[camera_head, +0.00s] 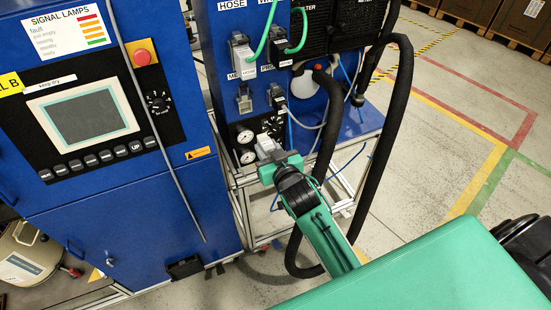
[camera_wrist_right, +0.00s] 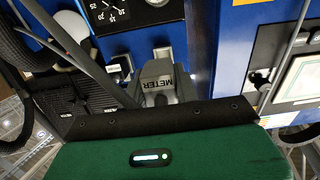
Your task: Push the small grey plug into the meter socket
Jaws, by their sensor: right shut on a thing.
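My right gripper (camera_head: 277,163) is shut on a small grey plug (camera_head: 265,145) in front of the blue pump panel. In the right wrist view the plug (camera_wrist_right: 158,70) carries the word METER and sits between the dark fingers. A grey socket fitting (camera_head: 244,98) is on the panel below a partly hidden label starting "ME" (camera_head: 235,76). The plug's front end is hard to make out. My left gripper is out of view.
Two pressure gauges (camera_head: 245,143) are close to the left of the plug. Thick black hoses (camera_head: 398,110) loop down on the right, and thin blue lines hang nearby. A blue cabinet (camera_head: 135,215) with a screen stands on the left. The floor at the right is clear.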

